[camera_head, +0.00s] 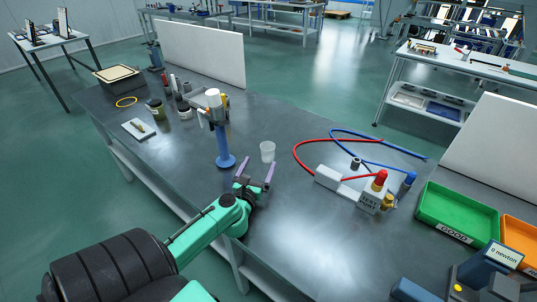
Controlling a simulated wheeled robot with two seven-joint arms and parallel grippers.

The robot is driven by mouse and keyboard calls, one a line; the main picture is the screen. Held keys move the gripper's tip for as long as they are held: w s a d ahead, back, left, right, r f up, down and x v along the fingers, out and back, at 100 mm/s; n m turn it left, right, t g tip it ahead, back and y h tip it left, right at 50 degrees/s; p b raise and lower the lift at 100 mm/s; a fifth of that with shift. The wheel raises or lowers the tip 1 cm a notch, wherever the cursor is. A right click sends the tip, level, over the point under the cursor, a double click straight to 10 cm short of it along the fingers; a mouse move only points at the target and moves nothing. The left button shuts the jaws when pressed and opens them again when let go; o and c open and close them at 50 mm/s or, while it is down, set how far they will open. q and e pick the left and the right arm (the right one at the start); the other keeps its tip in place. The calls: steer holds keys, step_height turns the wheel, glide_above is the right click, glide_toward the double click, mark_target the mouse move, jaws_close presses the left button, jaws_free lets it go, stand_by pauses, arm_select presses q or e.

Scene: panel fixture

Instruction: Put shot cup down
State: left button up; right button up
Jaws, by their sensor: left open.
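A small translucent white shot cup (267,151) stands upright on the grey workbench (270,109). My left gripper (257,167) is open, its two purple-tipped fingers apart and pointing toward the cup. The cup appears just beyond the fingertips; whether they touch it I cannot tell. Nothing shows between the fingers. My right gripper is not in view.
A blue-based stand (224,160) rises left of the cup. A white test port block (370,195) with red and blue hoses lies to the right. A green GOOD tray (457,214) and an orange tray (519,240) sit farther right. The bench between cup and hoses is clear.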

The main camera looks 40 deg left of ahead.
mark_target(266, 152)
arm_select(q)
steer(key=x, duration=1)
steer(key=shift+d+f, duration=0.1)
steer(key=shift+d, duration=0.1)
steer(key=c, duration=1.5)
